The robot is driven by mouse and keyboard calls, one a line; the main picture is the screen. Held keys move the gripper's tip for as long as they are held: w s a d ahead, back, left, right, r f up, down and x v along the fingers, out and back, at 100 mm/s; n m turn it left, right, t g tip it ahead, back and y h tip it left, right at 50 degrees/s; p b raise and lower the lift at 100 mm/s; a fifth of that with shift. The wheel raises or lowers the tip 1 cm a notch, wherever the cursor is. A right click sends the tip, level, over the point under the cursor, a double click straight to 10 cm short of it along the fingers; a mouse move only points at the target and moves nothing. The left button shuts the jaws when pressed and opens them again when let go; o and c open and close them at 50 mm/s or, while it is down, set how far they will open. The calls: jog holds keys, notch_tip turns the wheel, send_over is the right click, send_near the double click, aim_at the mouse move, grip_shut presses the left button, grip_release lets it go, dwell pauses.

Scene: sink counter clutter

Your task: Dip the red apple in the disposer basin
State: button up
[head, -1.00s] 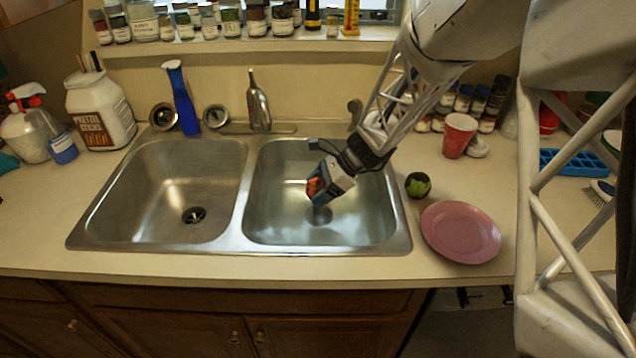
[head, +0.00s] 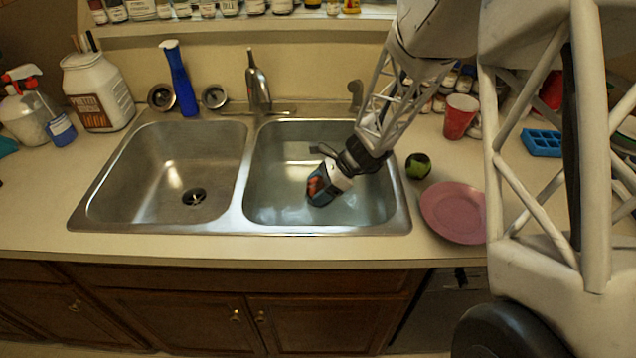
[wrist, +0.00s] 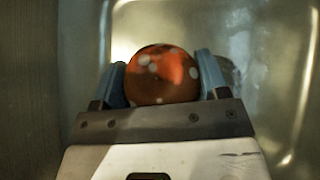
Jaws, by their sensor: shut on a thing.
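The red apple (wrist: 160,76), orange-red with pale spots, sits between the blue fingers of my gripper (wrist: 160,80) in the wrist view. My gripper is shut on it. In the head view my gripper (head: 318,187) reaches down inside the right basin (head: 375,208), which appears to hold clear water. The apple (head: 315,184) shows as a small red patch between the fingers. I cannot tell whether it touches the water. The gripper hides the right basin's drain. The left basin (head: 150,180) looks empty, with a dark drain hole (head: 194,196).
A faucet (head: 258,85) stands behind the divider. Right of the sink are a dark green round fruit (head: 418,166), a pink plate (head: 452,212) and a red cup (head: 460,116). A blue brush-like item (head: 180,78), a pretzel jar (head: 98,92) and a spray bottle stand back left.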

jog(key=shift+f, duration=3.4)
jog(key=shift+s, duration=0.15)
jog(key=shift+s+d, duration=0.2)
jog(key=shift+s, duration=0.2)
jog(key=shift+w+a, duration=0.1)
jog(key=shift+w, duration=0.1)
jog(key=shift+w+a, duration=0.1)
jog(key=shift+w, duration=0.25)
jog(key=shift+s, duration=0.1)
jog(key=shift+s+d, duration=0.2)
jog(key=shift+s, duration=0.25)
